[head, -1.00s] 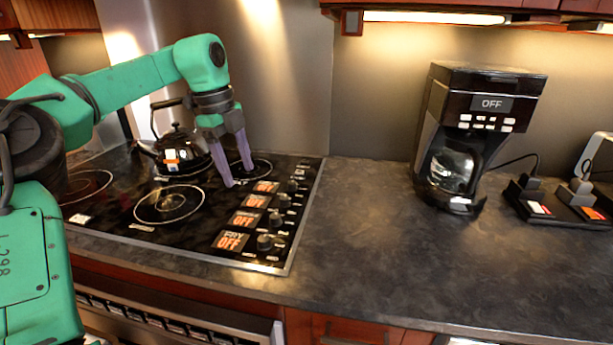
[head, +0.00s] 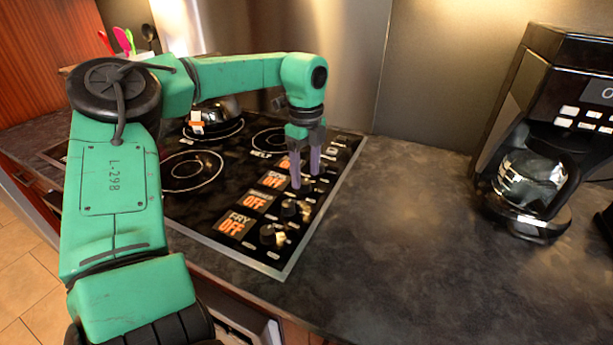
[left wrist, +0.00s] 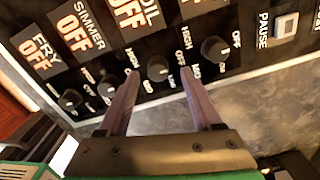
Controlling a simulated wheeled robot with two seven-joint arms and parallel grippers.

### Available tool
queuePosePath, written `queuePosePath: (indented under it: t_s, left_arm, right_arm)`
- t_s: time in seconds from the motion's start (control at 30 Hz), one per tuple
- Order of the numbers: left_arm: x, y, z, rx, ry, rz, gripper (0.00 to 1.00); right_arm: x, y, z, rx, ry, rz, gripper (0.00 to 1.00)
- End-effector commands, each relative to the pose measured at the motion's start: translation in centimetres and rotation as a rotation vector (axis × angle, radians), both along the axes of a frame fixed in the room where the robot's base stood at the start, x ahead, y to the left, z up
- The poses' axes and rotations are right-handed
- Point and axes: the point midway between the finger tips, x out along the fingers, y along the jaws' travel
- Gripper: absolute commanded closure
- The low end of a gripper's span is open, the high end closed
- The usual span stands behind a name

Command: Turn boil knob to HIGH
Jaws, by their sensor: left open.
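The boil knob (left wrist: 157,68) is a dark round knob on the stove's control panel. Its display (left wrist: 133,12) reads OFF in orange in the left wrist view. My left gripper (left wrist: 159,74) is open, with one purple finger on each side of the boil knob. I cannot tell whether the fingers touch it. In the head view my left gripper (head: 305,182) points down over the row of knobs, and its fingers largely hide the boil knob there. My right gripper is in neither current view.
The simmer knob (head: 289,208) and fry knob (head: 268,235) stand nearer the front. Another knob (left wrist: 215,49) is close beyond the right finger in the left wrist view. A kettle (head: 217,110) sits on a back burner. A coffee maker (head: 545,130) stands right; the counter (head: 400,230) between is clear.

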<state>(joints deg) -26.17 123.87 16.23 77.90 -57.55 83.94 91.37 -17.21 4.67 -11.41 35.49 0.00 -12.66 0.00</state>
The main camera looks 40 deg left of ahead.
Motion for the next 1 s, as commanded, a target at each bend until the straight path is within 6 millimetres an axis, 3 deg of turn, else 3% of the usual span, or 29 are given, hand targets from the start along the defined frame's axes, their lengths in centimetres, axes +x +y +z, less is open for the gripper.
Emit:
queuePosePath:
  t_s: [0.13, 0.37, 0.4, 0.57, 1.0]
  left_arm:
    - [0.0, 0.0, -1.6, -0.001, 0.001, 0.001, 0.34]
    - [0.0, 0.0, -1.9, 0.000, -0.001, 0.001, 0.34]
    - [0.0, 0.0, -1.9, 0.000, -0.001, 0.001, 0.38]
    - [0.0, 0.0, -1.8, 0.000, -0.001, 0.001, 0.99]
    - [0.0, 0.0, -1.8, -0.001, -0.002, -0.054, 1.00]
  right_arm:
    - [0.7, 0.0, 0.3, 0.002, -0.012, 0.000, 0.50]
    - [0.4, 0.0, 0.2, 0.001, -0.007, 0.000, 0.50]
    - [0.3, 0.0, 0.2, 0.000, -0.006, 0.000, 0.50]
    - [0.2, 0.0, 0.2, 0.001, -0.004, 0.000, 0.50]
    - [0.0, 0.1, 0.1, 0.001, -0.001, 0.001, 0.50]
